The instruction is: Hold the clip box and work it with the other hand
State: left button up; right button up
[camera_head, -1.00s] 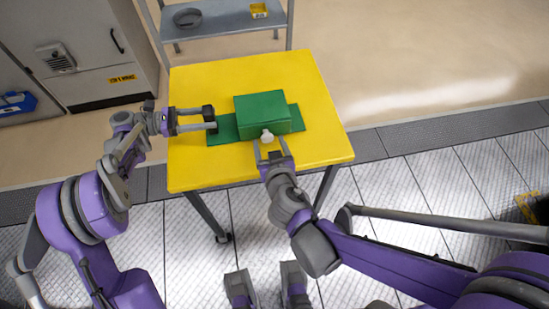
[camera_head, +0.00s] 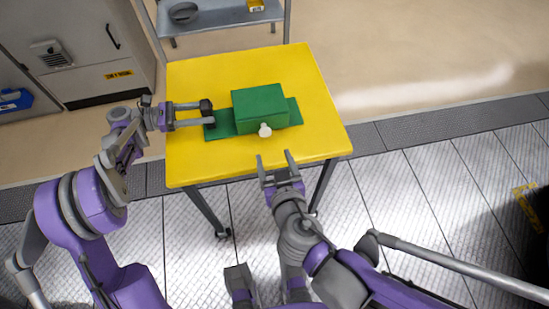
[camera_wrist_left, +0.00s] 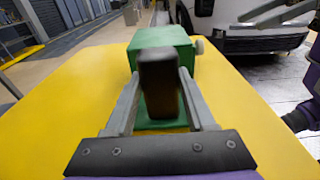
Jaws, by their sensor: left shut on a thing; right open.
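The green clip box (camera_head: 260,105) sits on its green base plate on the yellow table. A pale round knob (camera_head: 265,131) sticks out of its near face.
The yellow table top (camera_head: 315,110) is clear around the box. A grey shelf (camera_head: 222,16) with a dark round dish (camera_head: 184,12) and a small yellow box (camera_head: 256,5) stands behind. A grey cabinet (camera_head: 80,40) is at the back left.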

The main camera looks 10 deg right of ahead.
dwell(0.3)
pick_arm(q)
jog(key=o, duration=1.3)
